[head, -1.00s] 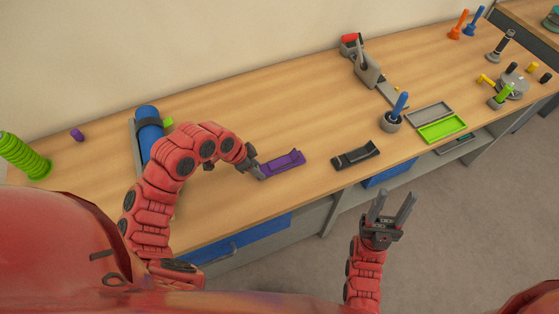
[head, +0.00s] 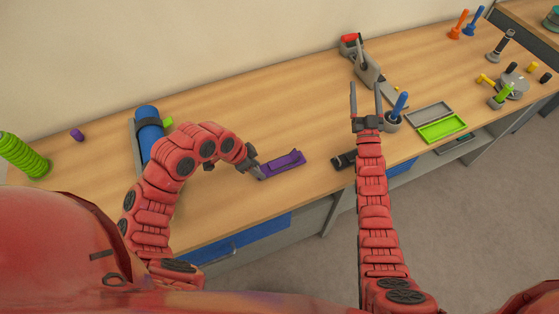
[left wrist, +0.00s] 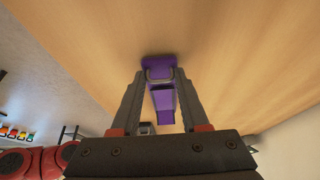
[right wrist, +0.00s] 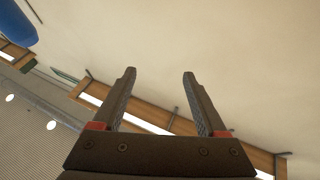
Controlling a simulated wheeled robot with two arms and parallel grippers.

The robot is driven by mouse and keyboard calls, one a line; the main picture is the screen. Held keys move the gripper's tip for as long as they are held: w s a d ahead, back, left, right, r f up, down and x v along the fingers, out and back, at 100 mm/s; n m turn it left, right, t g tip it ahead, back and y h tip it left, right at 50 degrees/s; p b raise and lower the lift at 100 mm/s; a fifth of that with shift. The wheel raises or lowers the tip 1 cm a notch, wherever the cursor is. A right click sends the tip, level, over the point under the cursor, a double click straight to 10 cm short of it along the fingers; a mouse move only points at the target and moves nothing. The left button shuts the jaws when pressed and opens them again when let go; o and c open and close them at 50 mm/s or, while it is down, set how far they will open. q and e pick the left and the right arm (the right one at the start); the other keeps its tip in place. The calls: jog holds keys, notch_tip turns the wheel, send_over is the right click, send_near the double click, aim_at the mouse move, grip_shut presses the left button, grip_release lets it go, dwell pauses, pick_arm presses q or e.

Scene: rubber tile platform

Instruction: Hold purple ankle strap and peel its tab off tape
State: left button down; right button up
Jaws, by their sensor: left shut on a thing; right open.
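The purple ankle strap (head: 284,164) lies on the wooden bench in the head view, with its right end turned up. My left gripper (head: 256,171) is shut on its left end. In the left wrist view, the purple strap (left wrist: 163,101) runs between the two fingers (left wrist: 160,88). The tab and the tape on it cannot be told apart. My right gripper (head: 366,105) is open and empty, raised right of the strap.
A black strap (head: 343,160) is partly hidden behind my right arm. A blue-handled tool in a grey cup (head: 394,121) stands close to my right gripper. Grey (head: 429,115) and green trays (head: 442,127) lie further right. The bench behind the purple strap is clear.

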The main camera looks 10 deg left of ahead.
jog(key=w+d+f+m+g+h, duration=0.2)
jog(key=w+f+g, duration=0.1)
jog(key=w, duration=0.4)
jog(key=w+d+f+m+g+h, duration=0.2)
jog(key=w+m+g+h, duration=0.1)
jog(key=w, duration=0.3)
jog(key=m+g+y, duration=0.4)
jog(key=m+g, duration=0.4)
jog(key=g, duration=1.1)
send_near(294, 157)
jog(key=x, duration=0.7)
jog(key=shift+s+f, duration=0.1)
jog(key=shift+f, duration=0.15)
